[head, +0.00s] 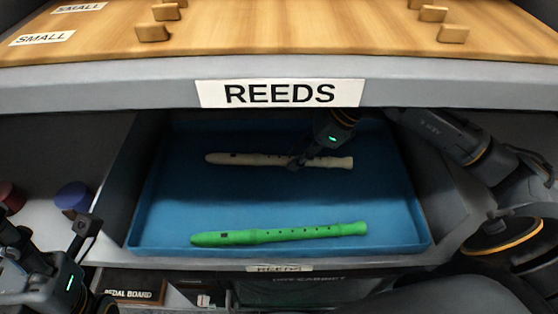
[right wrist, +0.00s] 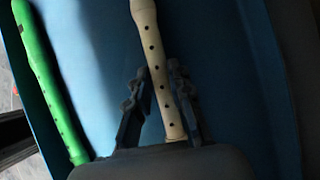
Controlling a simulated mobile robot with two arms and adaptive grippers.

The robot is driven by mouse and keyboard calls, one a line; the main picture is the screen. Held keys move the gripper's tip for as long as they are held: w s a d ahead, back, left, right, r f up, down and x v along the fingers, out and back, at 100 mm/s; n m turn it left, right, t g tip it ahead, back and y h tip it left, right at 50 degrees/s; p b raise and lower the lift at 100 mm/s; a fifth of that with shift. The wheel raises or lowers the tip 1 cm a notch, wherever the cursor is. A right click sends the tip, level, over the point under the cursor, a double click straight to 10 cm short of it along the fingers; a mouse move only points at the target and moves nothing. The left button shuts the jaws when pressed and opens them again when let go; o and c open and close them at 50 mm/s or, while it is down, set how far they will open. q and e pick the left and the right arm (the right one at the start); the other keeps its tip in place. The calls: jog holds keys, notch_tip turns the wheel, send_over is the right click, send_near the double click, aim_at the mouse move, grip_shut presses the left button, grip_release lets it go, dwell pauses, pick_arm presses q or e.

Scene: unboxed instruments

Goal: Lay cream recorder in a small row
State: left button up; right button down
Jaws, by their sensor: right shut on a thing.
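The cream recorder (head: 240,159) lies across the back part of a blue tray (head: 180,205) under the REEDS shelf in the head view. My right gripper (head: 296,163) reaches down into the tray and is shut on the recorder, right of its middle. In the right wrist view the fingers (right wrist: 158,105) stand on both sides of the cream recorder (right wrist: 154,50). My left gripper (head: 82,238) is at the lower left, outside the tray, with its fingers apart and nothing between them. Two labels reading SMALL (head: 42,38) mark rows on the wooden top at the upper left.
A green recorder (head: 280,234) lies in the front of the tray; it also shows in the right wrist view (right wrist: 45,80). The wooden top (head: 270,30) above carries several wooden pegs (head: 152,32). The shelf edge with the REEDS sign (head: 280,93) overhangs the tray. A blue-topped jar (head: 73,197) stands left.

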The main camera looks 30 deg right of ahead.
jog(key=shift+r, duration=0.35)
jog(key=shift+r+p, duration=1.7)
jog(key=shift+r, duration=0.45)
jog(key=shift+s, duration=0.1)
